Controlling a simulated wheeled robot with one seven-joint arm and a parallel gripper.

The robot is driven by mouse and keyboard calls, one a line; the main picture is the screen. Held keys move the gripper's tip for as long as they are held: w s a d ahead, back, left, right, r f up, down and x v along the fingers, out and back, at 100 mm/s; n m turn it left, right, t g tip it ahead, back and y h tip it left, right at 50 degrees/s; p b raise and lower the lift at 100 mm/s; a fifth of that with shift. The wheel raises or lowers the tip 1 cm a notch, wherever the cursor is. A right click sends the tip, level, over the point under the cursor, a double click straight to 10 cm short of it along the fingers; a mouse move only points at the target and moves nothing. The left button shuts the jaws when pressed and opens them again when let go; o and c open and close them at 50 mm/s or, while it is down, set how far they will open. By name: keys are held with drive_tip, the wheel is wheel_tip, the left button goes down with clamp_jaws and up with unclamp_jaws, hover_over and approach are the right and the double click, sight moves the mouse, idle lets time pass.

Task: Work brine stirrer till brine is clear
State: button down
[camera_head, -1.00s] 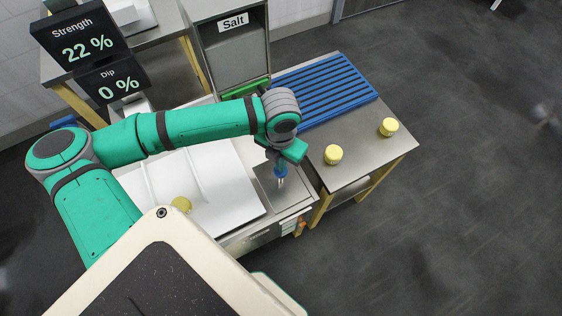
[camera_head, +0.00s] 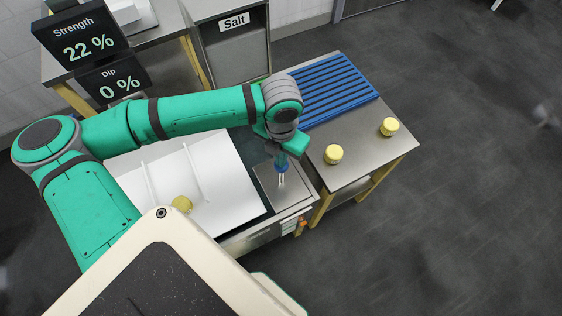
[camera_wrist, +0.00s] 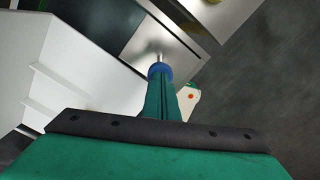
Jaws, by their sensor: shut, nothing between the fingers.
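My gripper (camera_head: 281,181) points down, shut and empty, over the metal plate (camera_head: 296,196) at the right end of the brine tank. Its tip also shows in the wrist view (camera_wrist: 158,57), in front of the plate; I cannot tell whether it touches. Dark brine (camera_head: 243,144) shows between the plate and a white ridged board (camera_head: 222,178), and in the wrist view (camera_wrist: 135,32). I cannot make out the brine stirrer for certain, and my arm hides part of the tank. The display (camera_head: 84,45) reads Strength 22 %, the lower one (camera_head: 117,84) Dip 0 %.
A steel table (camera_head: 350,168) on the right holds two yellow cheeses (camera_head: 333,154) (camera_head: 389,126) and a blue slatted rack (camera_head: 335,92). A salt bin (camera_head: 233,50) stands behind. The floor at right is clear.

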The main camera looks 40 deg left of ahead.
drive_tip(key=shift+w+r, duration=0.1)
drive_tip(key=shift+r, duration=2.85)
